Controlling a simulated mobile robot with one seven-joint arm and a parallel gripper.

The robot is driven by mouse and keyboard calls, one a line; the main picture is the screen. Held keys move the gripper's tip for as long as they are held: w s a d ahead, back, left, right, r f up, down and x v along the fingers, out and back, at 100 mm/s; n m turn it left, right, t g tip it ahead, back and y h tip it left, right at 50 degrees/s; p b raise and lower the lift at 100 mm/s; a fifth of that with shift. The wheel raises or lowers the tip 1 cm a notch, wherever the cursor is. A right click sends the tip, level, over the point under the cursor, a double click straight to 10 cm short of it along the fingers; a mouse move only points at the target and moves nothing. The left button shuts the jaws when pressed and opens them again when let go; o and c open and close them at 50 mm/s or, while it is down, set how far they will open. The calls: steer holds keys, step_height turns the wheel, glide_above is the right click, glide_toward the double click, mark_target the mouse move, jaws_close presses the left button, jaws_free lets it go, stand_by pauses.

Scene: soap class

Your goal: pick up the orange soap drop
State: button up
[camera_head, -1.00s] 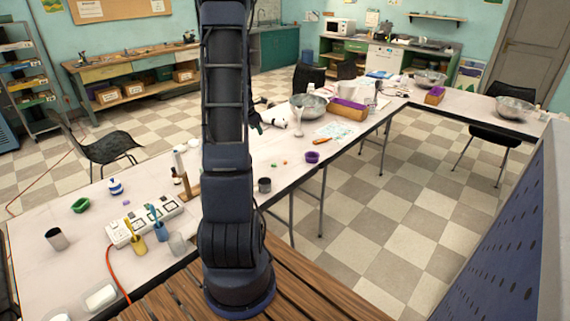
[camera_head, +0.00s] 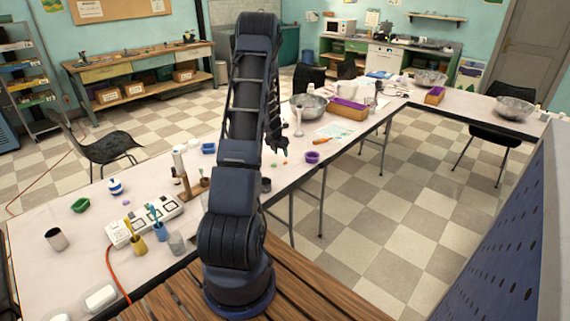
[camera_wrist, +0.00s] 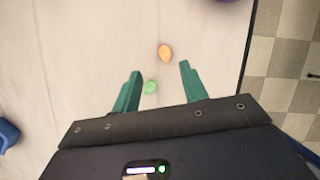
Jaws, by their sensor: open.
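The orange soap drop (camera_wrist: 165,51) lies on the pale tabletop (camera_wrist: 75,70), seen in the wrist view just beyond the fingertips, between the lines of the two fingers. A green drop (camera_wrist: 151,87) lies nearer, between the fingers in the picture. My gripper (camera_wrist: 160,71) is open and empty, its two green fingers pointing towards the orange drop from above the table. In the head view my arm reaches over the table, and its end hides part of the area by the drops, which are tiny there.
The table edge (camera_wrist: 247,65) runs to the right of the drops, with checkered floor beyond. A purple bowl (camera_head: 312,157) stands near that edge. A blue container (camera_wrist: 8,137) is at far left in the wrist view.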

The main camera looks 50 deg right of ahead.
mark_target(285, 161)
steer(key=shift+s+x, duration=0.15)
steer(key=shift+x, duration=1.45)
steer(key=shift+s+x, duration=0.15)
steer(key=shift+x, duration=1.4)
jaws_close()
